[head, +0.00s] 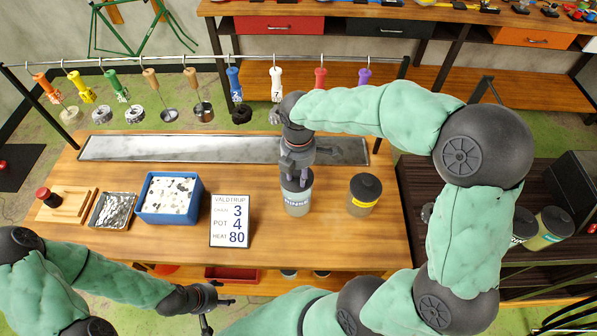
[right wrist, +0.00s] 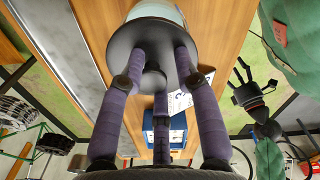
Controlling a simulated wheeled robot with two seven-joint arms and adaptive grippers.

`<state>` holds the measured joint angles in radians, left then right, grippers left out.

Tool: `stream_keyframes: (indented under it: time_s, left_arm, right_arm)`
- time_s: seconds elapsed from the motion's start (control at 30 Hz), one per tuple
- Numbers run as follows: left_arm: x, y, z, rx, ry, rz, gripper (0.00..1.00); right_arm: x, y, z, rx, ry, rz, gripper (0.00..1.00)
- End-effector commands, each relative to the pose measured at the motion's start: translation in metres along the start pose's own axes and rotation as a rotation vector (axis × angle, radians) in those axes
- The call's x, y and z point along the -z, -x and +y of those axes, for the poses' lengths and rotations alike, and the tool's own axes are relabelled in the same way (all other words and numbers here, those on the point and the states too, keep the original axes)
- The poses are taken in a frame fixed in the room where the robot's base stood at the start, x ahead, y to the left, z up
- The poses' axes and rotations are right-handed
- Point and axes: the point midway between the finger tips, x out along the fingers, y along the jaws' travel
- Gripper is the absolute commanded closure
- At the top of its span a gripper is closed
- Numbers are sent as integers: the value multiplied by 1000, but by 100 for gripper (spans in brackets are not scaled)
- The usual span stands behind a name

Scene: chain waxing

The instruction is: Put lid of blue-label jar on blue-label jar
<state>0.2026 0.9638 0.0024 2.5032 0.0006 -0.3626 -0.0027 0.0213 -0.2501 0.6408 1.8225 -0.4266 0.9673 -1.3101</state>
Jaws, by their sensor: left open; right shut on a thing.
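A glass jar (head: 297,203) with a pale, dark-lettered label stands upright on the wooden table; its label's colour is hard to tell. A black lid (head: 296,182) with a round knob sits at the jar's mouth. My right gripper (head: 297,170) points down over it, shut on the lid. In the right wrist view, purple fingers surround the lid (right wrist: 150,50), and the jar (right wrist: 157,12) shows just beyond it. I cannot tell whether the lid is fully seated. My left gripper (head: 215,313) is open and empty, low in front of the table.
A yellow-label jar (head: 364,195) with a black lid stands close right. A sign (head: 230,221), blue tub (head: 170,198), foil tray (head: 112,210) and wooden board (head: 66,205) lie left. A metal strip (head: 210,148) lies behind. Tools hang from a rail (head: 220,60).

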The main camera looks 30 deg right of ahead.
Motion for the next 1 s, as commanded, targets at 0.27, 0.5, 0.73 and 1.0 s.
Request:
stream_keyframes:
  time_s: [0.27, 0.5, 0.73, 1.0]
  left_arm:
    - [0, -17, -6, 0, 0, 0, 37]
    - [1, -25, -9, 0, 0, 0, 37]
    - [1, -27, -10, 0, 0, 0, 37]
    - [1, -26, -9, 0, 0, 0, 37]
  right_arm:
    - [0, -22, 0, 1, 0, 0, 95]
    - [0, -36, 0, 0, 0, -1, 95]
    - [0, -40, 0, -1, 0, 0, 95]
    - [0, -40, 0, 0, 0, 0, 95]
